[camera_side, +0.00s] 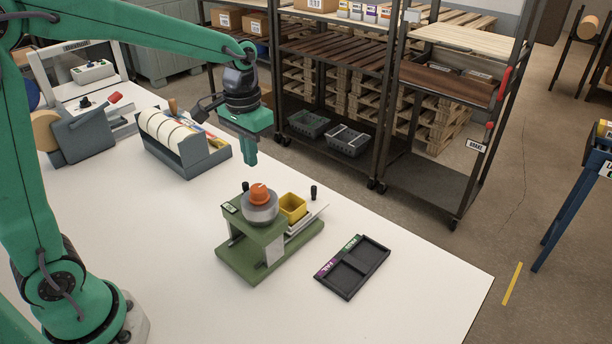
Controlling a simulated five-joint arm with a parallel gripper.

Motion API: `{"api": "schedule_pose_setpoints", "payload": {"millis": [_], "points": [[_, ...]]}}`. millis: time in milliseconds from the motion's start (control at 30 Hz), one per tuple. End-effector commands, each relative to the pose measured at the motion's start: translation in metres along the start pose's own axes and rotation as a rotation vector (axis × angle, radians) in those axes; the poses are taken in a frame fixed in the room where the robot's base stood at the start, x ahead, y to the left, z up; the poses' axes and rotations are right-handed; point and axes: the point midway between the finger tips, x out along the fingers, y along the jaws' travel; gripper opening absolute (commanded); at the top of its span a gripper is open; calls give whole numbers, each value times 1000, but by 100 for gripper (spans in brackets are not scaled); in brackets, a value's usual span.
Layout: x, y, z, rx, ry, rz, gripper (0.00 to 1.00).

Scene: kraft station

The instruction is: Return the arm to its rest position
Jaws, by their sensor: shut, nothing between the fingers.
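My gripper (250,158) hangs from the end of my green arm, pointing down above the far part of the white table (150,265). Its fingers are together and hold nothing. It is behind and above a green bench device (262,250) and apart from it. The device carries a grey round part with an orange piece (260,194) on top and a yellow bin (293,207) beside it. My arm reaches from the left side of the picture across the top.
A black two-compartment tray (352,267) lies right of the device; its compartments look empty. A grey rack of rolls (184,143) and a tape dispenser (88,130) stand at the left back. Metal shelves (385,80) stand beyond the table. The table's front middle is clear.

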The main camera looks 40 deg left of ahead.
Motion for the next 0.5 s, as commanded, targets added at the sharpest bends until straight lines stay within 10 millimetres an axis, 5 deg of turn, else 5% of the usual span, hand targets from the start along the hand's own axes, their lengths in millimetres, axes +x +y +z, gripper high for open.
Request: {"api": "schedule_pose_setpoints", "payload": {"millis": [500], "points": [[-46, -4, 67, -1, 187, 2, 0]]}}
